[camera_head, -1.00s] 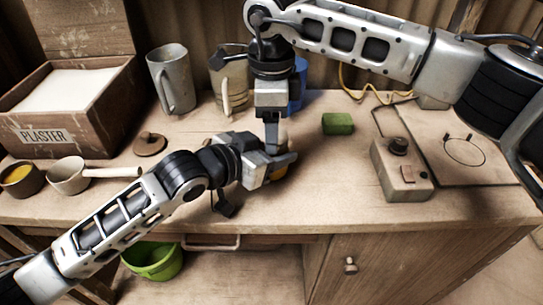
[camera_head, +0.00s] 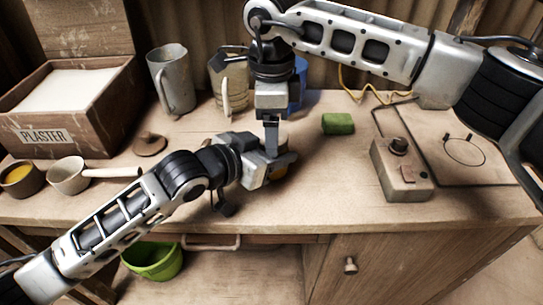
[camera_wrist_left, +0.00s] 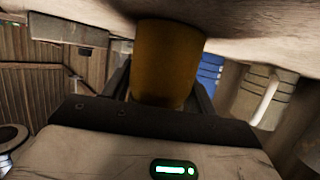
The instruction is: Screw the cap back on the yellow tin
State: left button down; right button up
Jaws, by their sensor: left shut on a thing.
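In the left wrist view the tin (camera_wrist_left: 165,60) stands between the fingers. My left gripper (camera_head: 276,163) is shut on the tin, low over the front part of the bench. My right gripper (camera_head: 271,143) points straight down directly above the tin. Its fingertips are at the tin's top, and I cannot tell whether they are open or shut. I cannot make out the cap there.
A brown knobbed lid (camera_head: 150,143) lies left on the bench. Behind stand a grey mug (camera_head: 172,80), a beige jug (camera_head: 229,88) and a blue item. The front right bench is clear.

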notch_tip(320, 180, up, 4)
jog(key=shift+r, duration=0.3)
jog(key=shift+c, duration=1.4)
notch_tip(320, 180, up, 3)
jog(key=shift+r, duration=0.15)
notch_tip(320, 180, down, 8)
jog(key=shift+f, duration=0.1)
